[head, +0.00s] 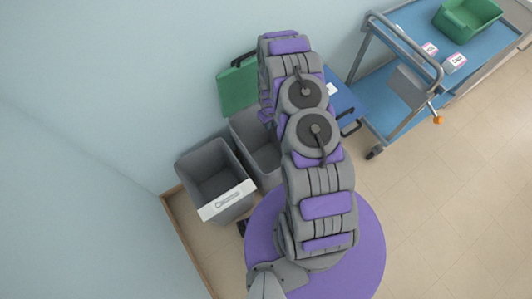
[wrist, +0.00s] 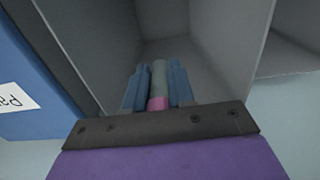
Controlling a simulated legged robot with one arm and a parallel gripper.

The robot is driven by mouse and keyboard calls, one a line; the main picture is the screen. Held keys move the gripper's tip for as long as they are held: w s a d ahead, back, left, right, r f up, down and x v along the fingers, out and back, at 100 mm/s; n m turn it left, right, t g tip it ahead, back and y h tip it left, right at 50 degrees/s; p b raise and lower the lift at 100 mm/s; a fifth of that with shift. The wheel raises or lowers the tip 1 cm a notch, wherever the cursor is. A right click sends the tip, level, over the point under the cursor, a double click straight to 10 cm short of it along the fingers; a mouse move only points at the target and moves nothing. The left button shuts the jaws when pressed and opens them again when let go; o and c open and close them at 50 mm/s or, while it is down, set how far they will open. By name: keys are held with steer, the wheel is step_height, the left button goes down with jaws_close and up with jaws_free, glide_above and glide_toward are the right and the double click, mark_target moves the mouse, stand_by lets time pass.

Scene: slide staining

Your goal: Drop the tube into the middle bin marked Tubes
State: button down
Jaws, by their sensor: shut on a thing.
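My gripper (wrist: 157,88) has its two blue fingers shut on the tube (wrist: 158,76), a grey-green cylinder with a pink end nearest the palm. In the wrist view the tube is above the opening of a grey bin (wrist: 205,45), with the bin's walls around it. In the head view this middle grey bin (head: 245,127) is partly covered by my arm, and its label is hidden. My gripper and the tube are hidden by my arm there.
A grey bin with a white label (head: 210,178) stands left of the middle bin. A blue bin (head: 343,100) is on the other side; its label begins "Pa" in the wrist view. A cart (head: 385,85) stands right.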

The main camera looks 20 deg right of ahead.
steer(key=shift+d+f, duration=0.4)
steer(key=shift+f, duration=0.2)
step_height(320, 180, down, 5)
steer(key=shift+a+r+b, duration=0.15)
steer(key=shift+r+b, duration=0.05)
steer(key=shift+b, duration=0.8)
steer(key=c, duration=0.9)
jaws_free()
steer(key=shift+d, duration=0.25)
steer(key=shift+a, duration=0.15)
step_height(320, 180, up, 17)
steer(key=p, duration=0.3)
steer(key=shift+r, duration=0.1)
